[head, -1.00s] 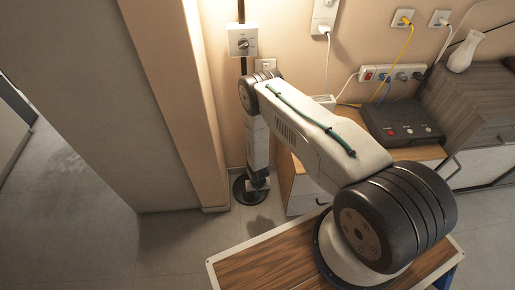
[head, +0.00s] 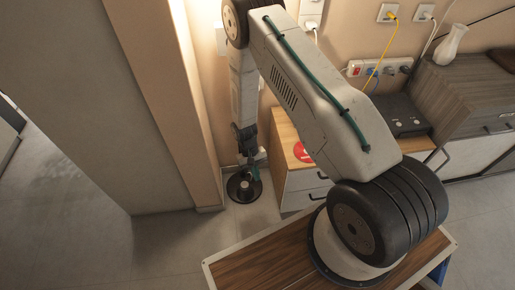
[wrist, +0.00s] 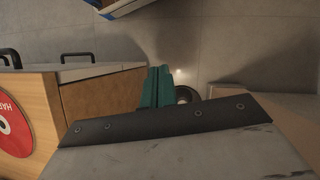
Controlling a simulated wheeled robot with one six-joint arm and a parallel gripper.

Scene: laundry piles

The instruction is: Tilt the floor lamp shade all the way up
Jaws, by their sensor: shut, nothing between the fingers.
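The floor lamp's round black base (head: 240,191) stands on the floor by the wall corner in the head view. My arm covers most of the lamp's pole, and the shade is not in view; only a warm glow shows on the wall above. In the wrist view, the shut, empty fingers (wrist: 157,88) hang beside a dark round thing, probably the lamp base (wrist: 186,95). I cannot tell whether they touch the lamp.
A wooden cabinet (head: 286,138) with a red round sticker (head: 302,152) stands right of the lamp. A wall corner post (head: 165,80) is close on the left. Sockets with cables, a black box (head: 402,115) and a white vase (head: 451,44) are farther right. Floor is clear at left.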

